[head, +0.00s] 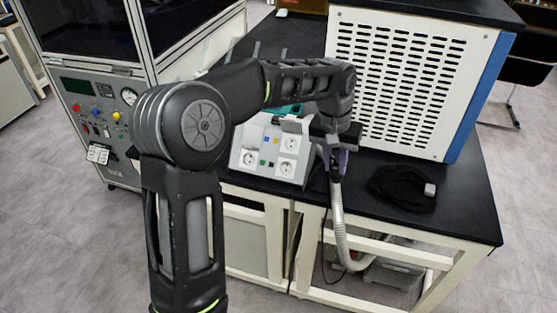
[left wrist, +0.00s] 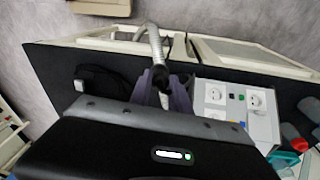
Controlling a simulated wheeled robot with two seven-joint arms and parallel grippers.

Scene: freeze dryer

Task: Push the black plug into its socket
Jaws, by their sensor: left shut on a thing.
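My left gripper (head: 338,160) is shut, holding a black piece at the end of a grey ribbed hose, which I take to be the black plug (left wrist: 160,78). In the left wrist view the black piece shows between the purple-grey fingers (left wrist: 163,97). The light grey socket box (head: 270,150) stands just left of the gripper in the head view, with several round white sockets on its sloped face. It also shows right of the fingers in the left wrist view (left wrist: 236,98). The held piece is apart from the visible sockets. My right gripper is out of view.
The black bench top (head: 462,215) carries a white vented cabinet (head: 400,85) behind the gripper. A coiled black cable (head: 400,187) with a grey plug (head: 430,189) lies to the right. The ribbed hose (head: 340,225) hangs over the front edge.

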